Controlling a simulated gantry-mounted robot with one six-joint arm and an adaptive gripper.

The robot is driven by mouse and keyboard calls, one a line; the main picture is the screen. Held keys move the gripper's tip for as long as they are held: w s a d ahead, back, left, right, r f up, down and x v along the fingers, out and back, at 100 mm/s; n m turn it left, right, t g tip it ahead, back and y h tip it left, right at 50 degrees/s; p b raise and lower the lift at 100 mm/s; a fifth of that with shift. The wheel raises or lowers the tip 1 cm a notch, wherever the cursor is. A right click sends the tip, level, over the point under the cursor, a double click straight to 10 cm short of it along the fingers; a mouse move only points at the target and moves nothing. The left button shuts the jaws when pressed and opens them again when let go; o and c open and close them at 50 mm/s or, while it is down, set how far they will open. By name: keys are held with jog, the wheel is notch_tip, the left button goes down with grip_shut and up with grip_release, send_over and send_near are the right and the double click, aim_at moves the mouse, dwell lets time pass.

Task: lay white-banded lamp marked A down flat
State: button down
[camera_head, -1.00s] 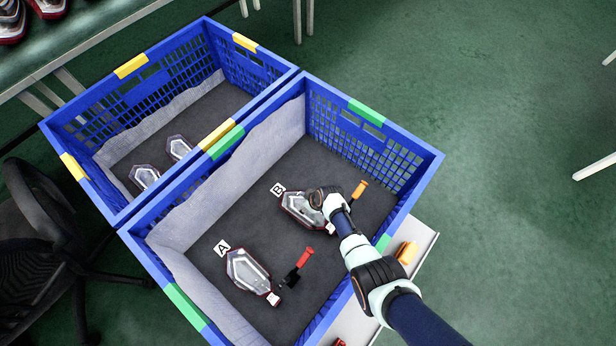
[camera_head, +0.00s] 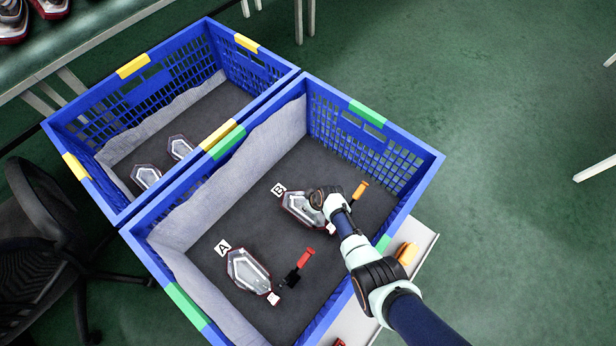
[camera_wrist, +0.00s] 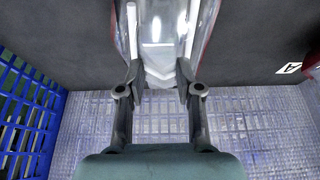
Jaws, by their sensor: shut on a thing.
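The lamp beside the A card (camera_head: 222,247) is a clear tail lamp (camera_head: 243,270) with a dark red rim and a small white piece at its near end. It lies on the dark floor of the green-marked blue crate. My gripper (camera_head: 322,198) is at the other lamp (camera_head: 296,207), beside the B card (camera_head: 279,190), and covers part of it. In the wrist view my fingers (camera_wrist: 158,88) are shut on this lamp (camera_wrist: 158,30), one on each side. The A card (camera_wrist: 290,68) shows to its right. Whether the held lamp touches the floor is unclear.
A red-handled piece (camera_head: 303,260) stands near lamp A, and an orange-handled one (camera_head: 358,192) near lamp B. The green-marked crate (camera_head: 420,170) has high walls. The yellow-marked crate (camera_head: 100,190) holds two lamps. A black chair (camera_head: 40,215) stands at left.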

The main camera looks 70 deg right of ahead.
jog(key=shift+r+p, duration=1.05)
jog(key=shift+r, duration=0.25)
jog(key=shift+r+p, duration=0.7)
jog(key=shift+r, duration=0.1)
